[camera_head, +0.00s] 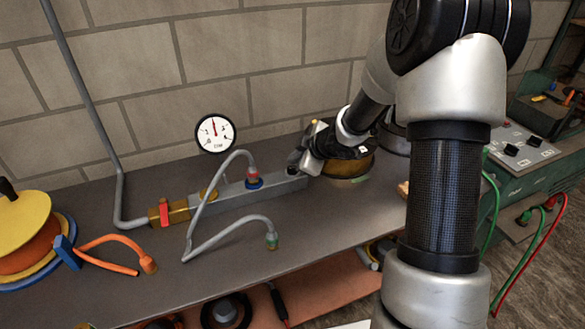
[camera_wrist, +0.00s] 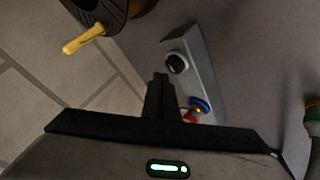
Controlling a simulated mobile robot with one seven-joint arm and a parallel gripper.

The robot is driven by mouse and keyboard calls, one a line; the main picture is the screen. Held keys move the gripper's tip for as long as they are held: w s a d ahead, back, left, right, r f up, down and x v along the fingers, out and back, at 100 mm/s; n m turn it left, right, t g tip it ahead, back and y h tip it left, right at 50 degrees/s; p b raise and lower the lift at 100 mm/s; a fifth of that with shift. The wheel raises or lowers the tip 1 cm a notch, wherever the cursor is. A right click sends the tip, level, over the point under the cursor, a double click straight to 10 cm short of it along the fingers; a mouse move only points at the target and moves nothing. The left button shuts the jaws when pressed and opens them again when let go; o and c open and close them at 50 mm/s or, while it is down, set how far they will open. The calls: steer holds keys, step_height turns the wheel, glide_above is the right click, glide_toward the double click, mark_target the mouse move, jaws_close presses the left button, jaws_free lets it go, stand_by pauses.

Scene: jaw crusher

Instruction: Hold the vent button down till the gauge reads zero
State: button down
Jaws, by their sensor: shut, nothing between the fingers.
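The vent button, a round black knob (camera_wrist: 176,63), sits near the end of the grey manifold bar (camera_head: 240,194). The bar also shows in the wrist view (camera_wrist: 200,70). My gripper (camera_head: 296,166) is shut and empty at the right end of the bar, hiding the button in the head view. In the wrist view its fingertips (camera_wrist: 160,78) appear just beside the button; a gap shows between them in the picture, and I cannot tell their height above it. The gauge (camera_head: 215,133) has a white dial, its red needle pointing nearly straight up, off zero.
A hose with a red and blue coupling (camera_head: 254,178) joins the bar; its other end has a green fitting (camera_head: 271,241). A red-handled valve (camera_head: 165,212) is at left. A dark and brass-coloured round object (camera_head: 350,165) stands right behind my gripper.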

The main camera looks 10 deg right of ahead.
steer(key=shift+f, duration=0.4)
steer(key=shift+f+b, duration=0.55)
steer(key=shift+f, duration=0.05)
stand_by(1.8)
steer(key=shift+r, duration=0.15)
stand_by(1.6)
steer(key=shift+r+p, duration=0.85)
steer(key=shift+p, duration=0.2)
steer(key=shift+r, duration=0.1)
step_height(320, 180, up, 5)
steer(key=p, duration=0.5)
